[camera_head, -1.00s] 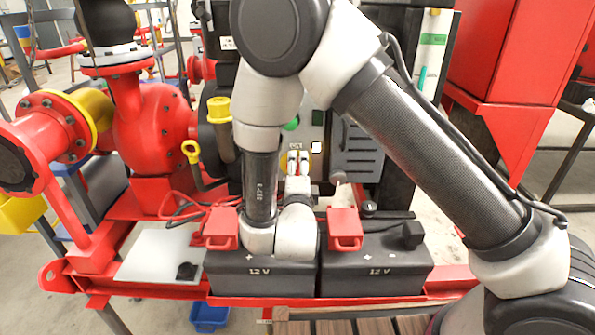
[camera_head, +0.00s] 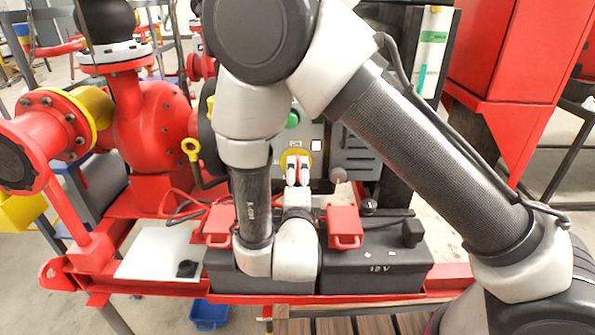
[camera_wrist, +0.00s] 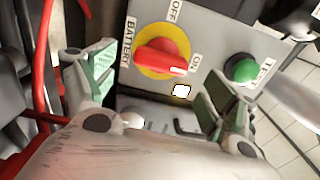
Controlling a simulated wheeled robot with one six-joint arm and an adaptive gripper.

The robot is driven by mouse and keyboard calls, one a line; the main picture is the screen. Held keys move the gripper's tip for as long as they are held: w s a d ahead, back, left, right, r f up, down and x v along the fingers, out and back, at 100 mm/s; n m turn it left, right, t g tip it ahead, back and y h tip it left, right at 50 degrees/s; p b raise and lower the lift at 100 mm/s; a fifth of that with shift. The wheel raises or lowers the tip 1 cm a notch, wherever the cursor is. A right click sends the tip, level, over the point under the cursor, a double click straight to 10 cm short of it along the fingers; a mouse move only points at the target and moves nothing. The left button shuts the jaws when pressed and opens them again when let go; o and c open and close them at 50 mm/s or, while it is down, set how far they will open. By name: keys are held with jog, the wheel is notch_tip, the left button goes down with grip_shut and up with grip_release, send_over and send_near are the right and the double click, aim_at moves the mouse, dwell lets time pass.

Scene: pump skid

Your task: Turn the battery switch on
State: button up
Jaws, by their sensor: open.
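The battery switch is a red rotary knob (camera_wrist: 163,57) on a yellow round plate, set in a grey panel (camera_wrist: 210,30) marked BATTERY, OFF and ON. In the wrist view the white mark on the knob points right, toward the ON side. My gripper (camera_wrist: 158,92) is open, its two fingers apart below the knob, one to its lower left and one to its lower right. No contact with the knob shows. In the head view the gripper (camera_head: 298,172) is in front of the yellow plate (camera_head: 296,158), partly covering the knob.
A green button (camera_wrist: 240,68) sits right of the switch, near my right finger. Two black 12 V batteries (camera_head: 375,270) with red terminal covers (camera_head: 344,226) lie below my wrist. A red pump (camera_head: 155,130) stands at the left, and red cables run beside the left battery.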

jog(key=s, duration=0.7)
jog(key=shift+a, duration=0.1)
